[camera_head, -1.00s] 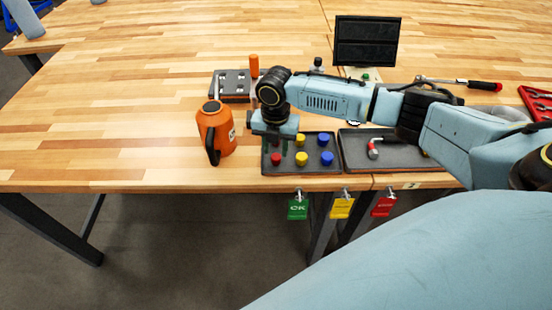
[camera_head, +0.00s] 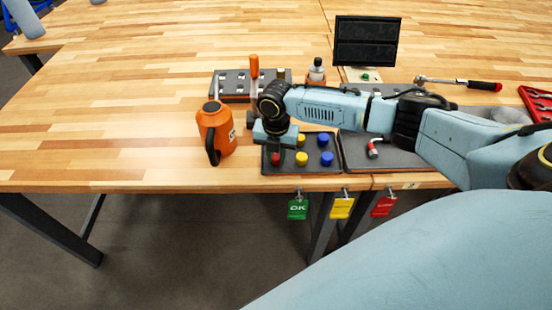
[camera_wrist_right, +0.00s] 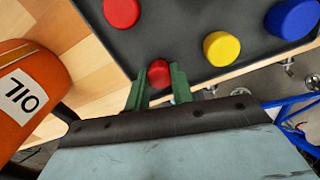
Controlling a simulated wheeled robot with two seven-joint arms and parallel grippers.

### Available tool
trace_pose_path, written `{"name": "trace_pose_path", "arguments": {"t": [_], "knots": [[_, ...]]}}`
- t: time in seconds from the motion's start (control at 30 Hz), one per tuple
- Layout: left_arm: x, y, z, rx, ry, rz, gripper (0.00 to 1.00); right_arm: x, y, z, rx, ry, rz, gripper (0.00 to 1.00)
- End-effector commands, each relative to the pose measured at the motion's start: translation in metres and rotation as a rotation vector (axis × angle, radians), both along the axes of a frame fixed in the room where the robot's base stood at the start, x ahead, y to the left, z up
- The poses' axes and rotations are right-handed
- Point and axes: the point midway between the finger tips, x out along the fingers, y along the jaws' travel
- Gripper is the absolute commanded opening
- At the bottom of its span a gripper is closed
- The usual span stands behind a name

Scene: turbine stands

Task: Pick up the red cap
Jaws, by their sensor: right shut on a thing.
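The black tray (camera_head: 315,169) at the table's front edge holds red, yellow and blue caps. The near red cap (camera_head: 275,159) is at the tray's front left corner; in the right wrist view it (camera_wrist_right: 158,76) sits between the two green fingers. My right gripper (camera_wrist_right: 158,70) is shut on this cap. I cannot tell whether the cap is off the tray. A second red cap (camera_wrist_right: 121,12) lies farther in, hidden by my right arm in the head view. My left gripper is not in view.
An orange oil can (camera_head: 214,135) stands just left of the tray. A yellow cap (camera_wrist_right: 222,47) and a blue cap (camera_wrist_right: 293,18) are right of the fingers. A second tray (camera_head: 385,160) adjoins on the right. Green, yellow and red tags hang below the table edge.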

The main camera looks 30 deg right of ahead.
Motion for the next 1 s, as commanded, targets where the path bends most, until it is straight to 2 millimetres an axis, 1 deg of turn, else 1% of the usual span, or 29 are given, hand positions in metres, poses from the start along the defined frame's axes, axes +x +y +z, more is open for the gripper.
{"name": "trace_pose_path", "arguments": {"t": [0.13, 0.23, 0.37, 0.5, 0.6, 0.7, 0.83, 1.0], "knots": [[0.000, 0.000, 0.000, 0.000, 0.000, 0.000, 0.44, 0.000, 0.000, 0.002, 0.000, -0.001, 0.000, 0.00], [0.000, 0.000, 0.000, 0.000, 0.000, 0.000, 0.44, 0.001, 0.000, 0.010, 0.000, -0.001, -0.001, 0.00], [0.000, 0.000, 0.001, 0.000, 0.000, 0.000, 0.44, 0.001, 0.000, 0.034, 0.001, -0.004, 0.000, 0.00], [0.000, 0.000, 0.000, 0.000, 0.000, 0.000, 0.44, 0.001, 0.000, 0.063, 0.001, -0.006, -0.001, 0.00], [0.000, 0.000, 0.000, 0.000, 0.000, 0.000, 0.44, 0.001, 0.000, 0.080, 0.001, -0.004, 0.001, 0.00], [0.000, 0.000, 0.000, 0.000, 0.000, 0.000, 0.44, 0.001, 0.000, 0.092, 0.001, -0.002, 0.000, 0.00], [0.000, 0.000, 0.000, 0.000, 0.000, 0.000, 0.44, 0.000, 0.000, 0.100, 0.001, -0.001, -0.001, 0.00], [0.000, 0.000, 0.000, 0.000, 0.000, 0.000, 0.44, 0.000, 0.000, 0.101, 0.000, 0.000, -0.001, 0.00]]}}
